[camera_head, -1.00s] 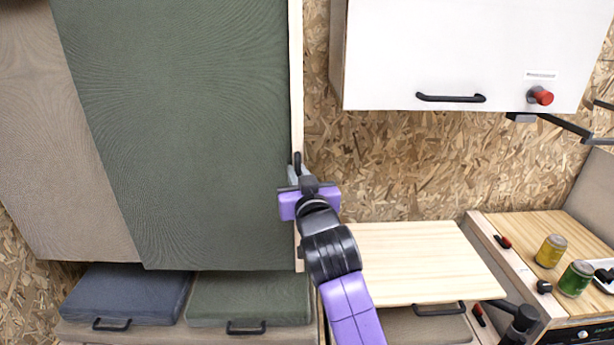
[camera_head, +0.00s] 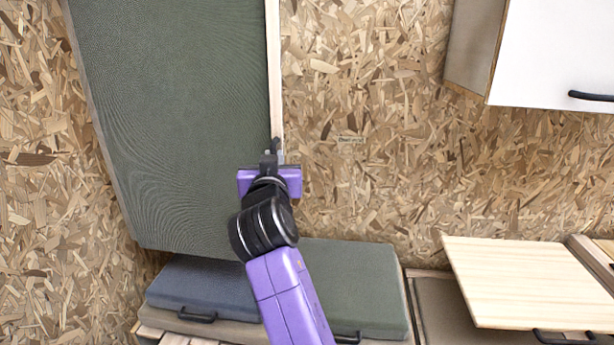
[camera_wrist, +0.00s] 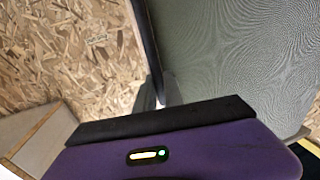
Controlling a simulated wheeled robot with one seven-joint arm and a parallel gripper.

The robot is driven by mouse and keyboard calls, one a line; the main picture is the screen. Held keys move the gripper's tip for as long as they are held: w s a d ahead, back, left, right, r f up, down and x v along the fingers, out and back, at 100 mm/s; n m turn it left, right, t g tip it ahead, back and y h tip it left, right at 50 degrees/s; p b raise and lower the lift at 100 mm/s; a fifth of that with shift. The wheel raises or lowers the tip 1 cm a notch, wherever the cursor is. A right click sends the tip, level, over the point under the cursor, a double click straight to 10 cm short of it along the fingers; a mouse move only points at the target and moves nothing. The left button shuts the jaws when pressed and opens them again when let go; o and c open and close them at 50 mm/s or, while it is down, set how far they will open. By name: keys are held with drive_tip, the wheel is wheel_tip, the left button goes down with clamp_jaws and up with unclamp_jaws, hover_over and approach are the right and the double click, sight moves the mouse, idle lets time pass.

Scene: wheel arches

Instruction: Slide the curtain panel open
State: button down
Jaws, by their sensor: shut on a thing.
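The curtain panel (camera_head: 185,120) is a green textured sheet on the left in the head view, with a pale wooden edge strip (camera_head: 273,60) along its right side. It fills the upper right of the wrist view (camera_wrist: 230,50). My gripper (camera_head: 274,154) is at this right edge, low on the panel, shut on the dark handle (camera_head: 276,143) there. In the wrist view the fingers (camera_wrist: 158,95) meet a dark upright bar on the panel's edge; the palm hides part of the contact.
A white cabinet (camera_head: 560,55) hangs at upper right. A wooden tabletop (camera_head: 530,280) is at lower right. A blue cushion (camera_head: 205,283) and a green cushion (camera_head: 350,280) lie below the panel. Bare chipboard wall (camera_head: 370,130) is open right of the panel.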

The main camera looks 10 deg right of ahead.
drive_tip(key=a, duration=0.2)
drive_tip(key=w+a+b, duration=0.1)
drive_tip(key=a, duration=0.1)
drive_tip(key=shift+w+f, duration=0.1)
drive_tip(key=shift+w+a+b, duration=0.1)
drive_tip(key=shift+a+b, duration=0.25)
drive_tip(key=shift+a, duration=0.1)
drive_tip(key=shift+a+r, duration=0.1)
drive_tip(key=shift+r, duration=0.1)
drive_tip(key=c, duration=1.5)
unclamp_jaws()
drive_tip(key=shift+f, duration=0.1)
drive_tip(key=shift+o, duration=0.2)
drive_tip(key=s, duration=0.7)
drive_tip(key=shift+s+a, duration=0.35)
drive_tip(key=shift+a, duration=0.05)
